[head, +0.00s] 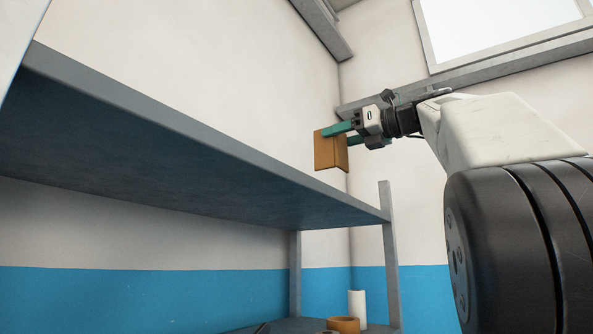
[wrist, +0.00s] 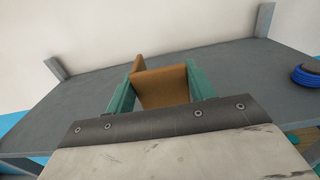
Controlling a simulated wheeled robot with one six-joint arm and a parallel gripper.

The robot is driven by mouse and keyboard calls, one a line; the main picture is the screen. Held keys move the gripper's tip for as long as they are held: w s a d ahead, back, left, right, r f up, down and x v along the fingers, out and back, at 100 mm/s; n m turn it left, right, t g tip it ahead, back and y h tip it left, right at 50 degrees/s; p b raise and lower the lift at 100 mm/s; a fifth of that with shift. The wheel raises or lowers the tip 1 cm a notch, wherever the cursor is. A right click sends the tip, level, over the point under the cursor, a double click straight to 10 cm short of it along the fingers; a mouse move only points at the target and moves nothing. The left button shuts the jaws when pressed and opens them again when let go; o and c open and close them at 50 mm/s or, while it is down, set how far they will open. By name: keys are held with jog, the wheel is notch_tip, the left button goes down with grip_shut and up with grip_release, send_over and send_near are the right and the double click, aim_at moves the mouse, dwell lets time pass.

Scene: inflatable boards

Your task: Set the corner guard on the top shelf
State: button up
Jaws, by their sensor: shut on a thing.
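The corner guard (head: 328,153) is a brown, L-shaped folded piece. My gripper (head: 343,133) has green fingers and is shut on it, holding it in the air near the far right end of the top shelf (head: 190,140). In the head view I see the shelf from below, so its upper face is hidden. In the wrist view the corner guard (wrist: 163,87) sits between the two green fingers (wrist: 155,92). The grey top of the shelf (wrist: 80,95) spreads behind and around it. I cannot tell how high above the shelf it is.
A blue coiled item (wrist: 306,76) lies on the shelf at the right in the wrist view. Shelf posts (head: 388,250) rise at its end. A brown ring (head: 343,324) and a white cylinder (head: 357,308) stand on a lower level. The shelf top near the guard looks clear.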

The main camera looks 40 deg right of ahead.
aim_at(344, 154)
jog(key=shift+w+a+f, duration=0.5)
jog(key=shift+w+f, duration=0.25)
jog(key=shift+w, duration=0.8)
jog(key=shift+w+a+f, duration=0.45)
jog(key=shift+w+f, duration=0.3)
jog(key=shift+w, duration=0.8)
jog(key=shift+w+a+f, duration=0.5)
jog(key=shift+w+f, duration=0.25)
jog(key=shift+w, duration=0.8)
jog(key=o, duration=1)
jog(key=shift+f, duration=0.15)
jog(key=shift+s+d, duration=0.15)
jog(key=shift+s, duration=0.2)
jog(key=v, duration=1.1)
jog(key=shift+s, duration=0.15)
